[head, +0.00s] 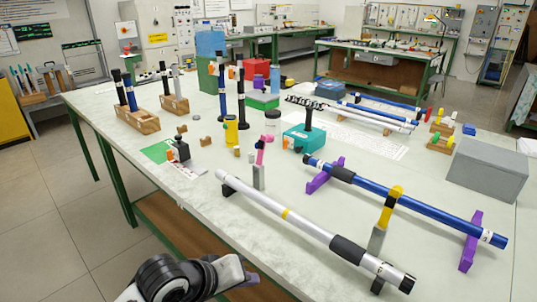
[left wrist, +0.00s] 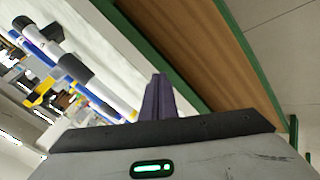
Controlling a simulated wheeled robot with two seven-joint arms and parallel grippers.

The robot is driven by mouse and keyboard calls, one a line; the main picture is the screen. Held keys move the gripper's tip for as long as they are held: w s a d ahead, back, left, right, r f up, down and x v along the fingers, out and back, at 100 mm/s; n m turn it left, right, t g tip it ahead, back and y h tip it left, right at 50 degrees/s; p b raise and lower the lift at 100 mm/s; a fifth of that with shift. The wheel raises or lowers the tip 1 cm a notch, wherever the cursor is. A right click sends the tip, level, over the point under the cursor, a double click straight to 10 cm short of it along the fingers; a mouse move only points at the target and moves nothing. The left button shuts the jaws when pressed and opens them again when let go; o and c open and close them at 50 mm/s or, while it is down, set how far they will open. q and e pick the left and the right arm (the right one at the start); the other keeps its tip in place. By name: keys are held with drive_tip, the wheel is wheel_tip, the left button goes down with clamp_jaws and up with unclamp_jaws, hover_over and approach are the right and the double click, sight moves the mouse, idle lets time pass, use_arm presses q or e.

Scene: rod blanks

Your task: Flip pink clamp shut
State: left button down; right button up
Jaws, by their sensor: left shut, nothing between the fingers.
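The pink clamp (head: 262,150) stands upright on a grey post (head: 258,177), its arm raised, near the left end of the silver rod (head: 290,215). It looks open; I cannot make it out in the left wrist view. A yellow clamp (head: 391,205) sits on another grey post near the rod's right part. My left gripper (head: 238,274) is at the bottom of the head view, in front of the table edge and well apart from the pink clamp. Its fingers show together and empty in the left wrist view (left wrist: 157,97). My right gripper is not in view.
A blue rod (head: 400,199) rests on purple supports (head: 471,241) behind the silver rod. A teal box (head: 304,138) and yellow cylinder (head: 231,130) stand behind the pink clamp. A grey box (head: 488,168) is at right.

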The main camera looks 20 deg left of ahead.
use_arm(q)
drive_tip(key=s+f+m+g+y, duration=0.15)
drive_tip(key=s+f+m, duration=0.25)
drive_tip(key=s, duration=0.4)
drive_tip(key=s+f+m+g+y, duration=0.1)
drive_tip(key=s+f+m+g, duration=0.15)
drive_tip(key=s, duration=0.45)
drive_tip(key=d+f+m+t+h+p, duration=0.2)
drive_tip(key=d+f+t+p, duration=0.1)
drive_tip(key=f, duration=0.4)
drive_tip(key=s+t+p, duration=0.1)
drive_tip(key=p, duration=0.1)
drive_tip(key=shift+d+m+t+p, duration=0.2)
drive_tip(key=shift+m+t+p, duration=0.1)
drive_tip(key=shift+m+p, duration=0.05)
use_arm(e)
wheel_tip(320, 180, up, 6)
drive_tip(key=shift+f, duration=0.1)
use_arm(q)
drive_tip(key=shift+f, duration=0.1)
